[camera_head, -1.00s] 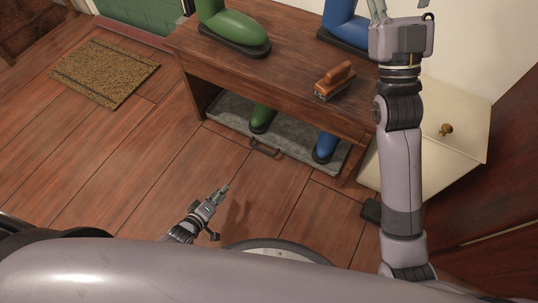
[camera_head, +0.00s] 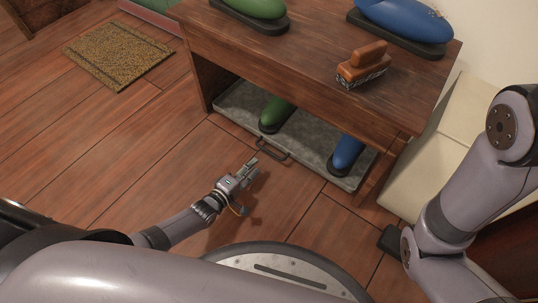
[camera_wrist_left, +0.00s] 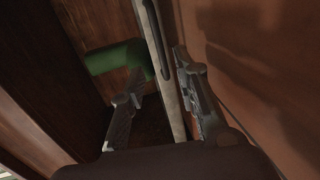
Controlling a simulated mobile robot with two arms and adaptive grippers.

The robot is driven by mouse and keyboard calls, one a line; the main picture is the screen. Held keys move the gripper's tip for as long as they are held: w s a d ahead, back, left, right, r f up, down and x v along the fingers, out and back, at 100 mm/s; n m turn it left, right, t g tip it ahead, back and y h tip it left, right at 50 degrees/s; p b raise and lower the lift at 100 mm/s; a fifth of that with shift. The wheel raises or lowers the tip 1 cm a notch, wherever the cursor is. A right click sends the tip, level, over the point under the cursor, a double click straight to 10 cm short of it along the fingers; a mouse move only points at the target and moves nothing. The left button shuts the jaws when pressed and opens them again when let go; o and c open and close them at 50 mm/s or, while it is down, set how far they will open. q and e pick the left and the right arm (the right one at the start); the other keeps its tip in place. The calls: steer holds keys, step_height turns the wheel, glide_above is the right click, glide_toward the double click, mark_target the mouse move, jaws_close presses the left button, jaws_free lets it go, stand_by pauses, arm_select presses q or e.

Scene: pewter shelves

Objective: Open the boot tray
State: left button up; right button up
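The grey boot tray (camera_head: 235,112) lies on the floor under the wooden bench, with a green boot (camera_head: 277,113) and a blue boot (camera_head: 346,153) standing in it. Its dark handle (camera_head: 272,150) sticks out from the middle of the front edge. My left gripper (camera_head: 254,168) is low over the floor, just in front of the handle, and looks empty. In the left wrist view its two fingers (camera_wrist_left: 162,105) are apart, with the tray's pale rim (camera_wrist_left: 168,75) and the dark handle (camera_wrist_left: 158,38) ahead between them.
On the wooden bench (camera_head: 300,62) are a brush (camera_head: 362,66), a green boot (camera_head: 250,8) and a blue boot (camera_head: 405,20). A cream cabinet (camera_head: 425,150) stands at right. A doormat (camera_head: 118,52) lies at left. The floor before the tray is clear.

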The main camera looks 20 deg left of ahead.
mark_target(269, 151)
arm_select(q)
steer(key=b+x, duration=0.4)
steer(key=x, duration=0.5)
steer(key=shift+w+d+f+b, duration=0.1)
steer(key=shift+w+f+b, duration=0.05)
steer(key=shift+b, duration=0.2)
steer(key=shift+w+d, duration=0.1)
steer(key=shift+w, duration=0.25)
jaws_close()
